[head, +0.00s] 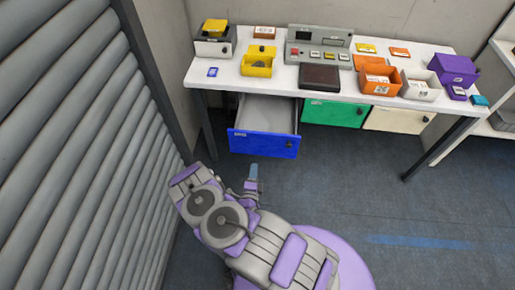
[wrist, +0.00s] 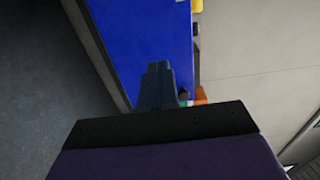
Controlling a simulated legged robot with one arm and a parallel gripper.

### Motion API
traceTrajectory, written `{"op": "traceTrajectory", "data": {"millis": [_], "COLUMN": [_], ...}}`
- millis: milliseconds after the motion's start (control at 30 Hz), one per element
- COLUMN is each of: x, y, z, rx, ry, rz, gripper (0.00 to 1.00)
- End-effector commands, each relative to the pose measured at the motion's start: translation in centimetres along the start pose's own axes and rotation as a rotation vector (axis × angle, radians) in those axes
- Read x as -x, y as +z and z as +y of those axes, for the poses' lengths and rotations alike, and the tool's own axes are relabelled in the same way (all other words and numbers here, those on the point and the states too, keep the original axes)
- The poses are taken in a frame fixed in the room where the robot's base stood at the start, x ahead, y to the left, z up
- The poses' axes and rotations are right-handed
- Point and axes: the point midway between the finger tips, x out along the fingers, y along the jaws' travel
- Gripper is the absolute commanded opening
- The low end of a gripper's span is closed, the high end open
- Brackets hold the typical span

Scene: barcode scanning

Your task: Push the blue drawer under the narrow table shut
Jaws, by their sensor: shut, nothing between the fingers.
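The blue drawer (head: 264,145) hangs under the left part of the narrow white table (head: 222,82). It is pulled out, and its pale empty-looking inside shows behind the blue front. The green drawer (head: 334,113) and the cream drawer (head: 392,119) beside it sit in line with the table. My gripper (head: 253,168) is in front of the blue drawer, just below its front in the head view. In the wrist view its fingers (wrist: 157,68) are together and empty, seen against the blue front (wrist: 145,32). I cannot tell whether they touch it.
On the table stand a yellow bin (head: 257,66), a grey machine (head: 318,48), orange and purple boxes and several small cards. A grey shutter wall (head: 80,130) rises close on the left. A table leg (head: 441,149) stands at the right. The floor to the right is clear.

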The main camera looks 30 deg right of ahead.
Motion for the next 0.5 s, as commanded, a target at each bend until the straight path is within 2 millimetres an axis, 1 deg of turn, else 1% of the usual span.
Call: {"op": "traceTrajectory", "data": {"millis": [33, 333, 500], "x": [-0.6, -3.7, -5.4], "y": [-0.2, -0.7, -0.4], "z": [0.0, 0.1, 0.1], "rx": [-0.002, -0.007, -0.004], "ry": [0.0, 0.005, 0.003], "rz": [0.005, 0.007, 0.005], "gripper": [0.0, 0.0, 0.0]}}
